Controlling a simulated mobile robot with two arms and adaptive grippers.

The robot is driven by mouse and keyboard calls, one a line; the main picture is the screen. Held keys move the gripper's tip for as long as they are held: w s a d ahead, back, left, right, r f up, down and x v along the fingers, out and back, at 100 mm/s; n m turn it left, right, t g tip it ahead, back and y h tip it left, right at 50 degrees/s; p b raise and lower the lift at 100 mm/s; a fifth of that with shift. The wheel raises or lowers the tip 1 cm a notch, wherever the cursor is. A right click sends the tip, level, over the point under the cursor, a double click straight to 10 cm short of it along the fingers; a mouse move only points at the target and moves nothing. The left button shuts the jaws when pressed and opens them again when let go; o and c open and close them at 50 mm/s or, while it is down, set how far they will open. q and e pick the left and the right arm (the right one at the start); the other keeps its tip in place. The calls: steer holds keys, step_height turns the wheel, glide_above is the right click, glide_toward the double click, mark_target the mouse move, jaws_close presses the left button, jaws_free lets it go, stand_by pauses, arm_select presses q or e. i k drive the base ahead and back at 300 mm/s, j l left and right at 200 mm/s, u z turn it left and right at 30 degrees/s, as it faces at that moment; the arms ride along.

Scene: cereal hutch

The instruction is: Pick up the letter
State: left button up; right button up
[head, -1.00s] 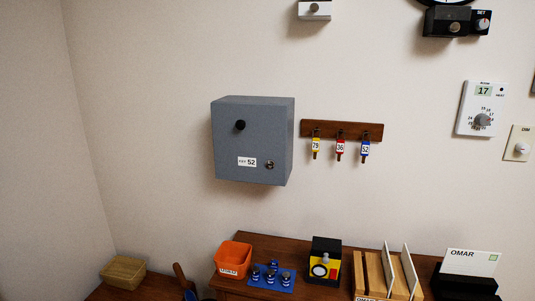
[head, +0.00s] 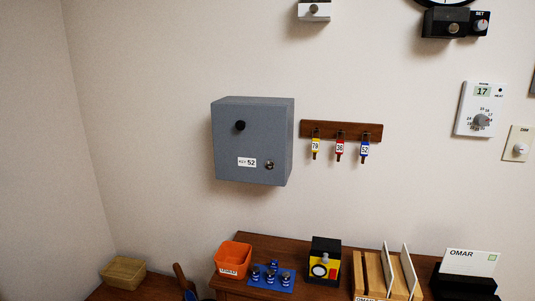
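A white card marked OMAR (head: 471,262), which may be the letter, stands upright in a black holder (head: 465,287) at the right end of the wooden desk. Two more thin white upright pieces (head: 409,268) stand in a wooden slotted rack (head: 373,277) to its left. The rack's front label is cut by the lower picture edge. Neither of my grippers shows in the head view.
A grey wall box (head: 250,140) labelled 52 hangs above the desk, beside a rail with three tagged keys (head: 341,132). On the desk (head: 232,284) are an orange bin (head: 234,257), a blue mat (head: 283,285) with small items, and a black-yellow box (head: 324,262). A thermostat (head: 481,109) is at right.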

mark_target(459, 262)
steer(key=z, duration=1.35)
